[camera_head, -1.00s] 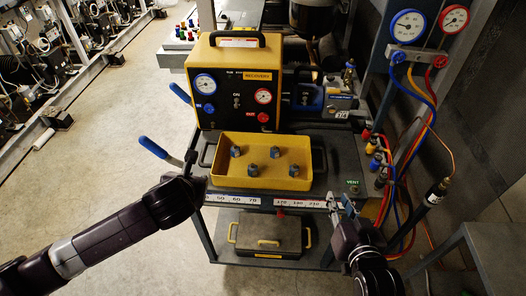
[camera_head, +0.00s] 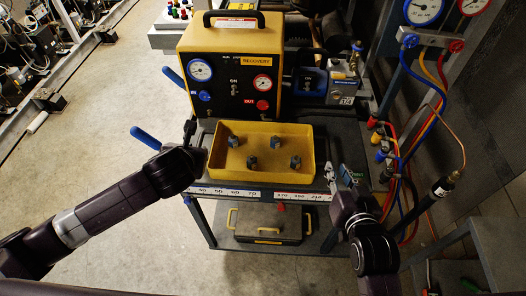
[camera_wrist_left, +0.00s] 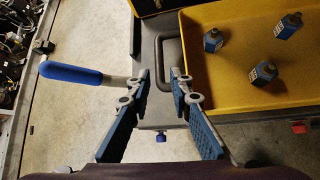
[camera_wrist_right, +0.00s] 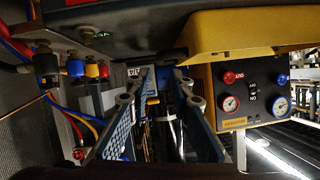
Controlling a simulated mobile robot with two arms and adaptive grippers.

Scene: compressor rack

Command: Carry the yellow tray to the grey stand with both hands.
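The yellow tray (camera_head: 222,170) sits level on the dark cart top, with several small blue-grey fittings in it. My left gripper (camera_head: 190,135) is at the tray's left side. In the left wrist view the tray (camera_wrist_left: 222,100) is at right; the open left fingers (camera_wrist_left: 160,76) stand apart at the dark loop handle (camera_wrist_left: 168,42). I cannot tell if they touch it. My right gripper (camera_head: 336,174) is near the tray's right front corner. In the right wrist view its fingers (camera_wrist_right: 165,74) are apart with no tray part clearly between them. The right handle is unclear.
The yellow recovery machine (camera_head: 222,45) stands right behind the tray. Gauges and coloured hoses (camera_head: 425,80) crowd the right side. A blue-handled lever (camera_head: 146,138) juts out at left. A grey surface (camera_head: 490,235), perhaps the stand, is at lower right.

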